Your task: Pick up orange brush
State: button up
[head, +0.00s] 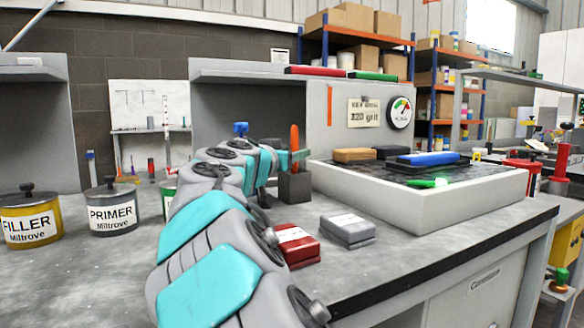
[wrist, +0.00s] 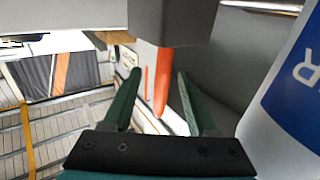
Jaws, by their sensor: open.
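The orange brush (head: 295,138) stands upright, handle up, in a dark grey block holder (head: 295,187) on the grey bench. Its lower part is hidden in the holder. My gripper (head: 291,158) is at the handle, just above the holder. In the wrist view, the orange handle (wrist: 161,88) extends from the holder (wrist: 168,22) between the two green fingers of my open gripper (wrist: 158,76). A gap shows beside the handle on both sides; I cannot tell exact depth.
A red box (head: 297,245) and a grey block (head: 347,230) lie in front of the holder. A white-rimmed tray (head: 420,205) stands to the right, with several blocks. Tins labelled FILLER (head: 30,215) and PRIMER (head: 112,207) stand left. An upright panel (head: 350,125) is behind.

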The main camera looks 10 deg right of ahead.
jog(key=shift+p+x, duration=0.6)
jog(key=shift+x, duration=1.9)
jog(key=shift+w+a, duration=0.1)
grip_shut()
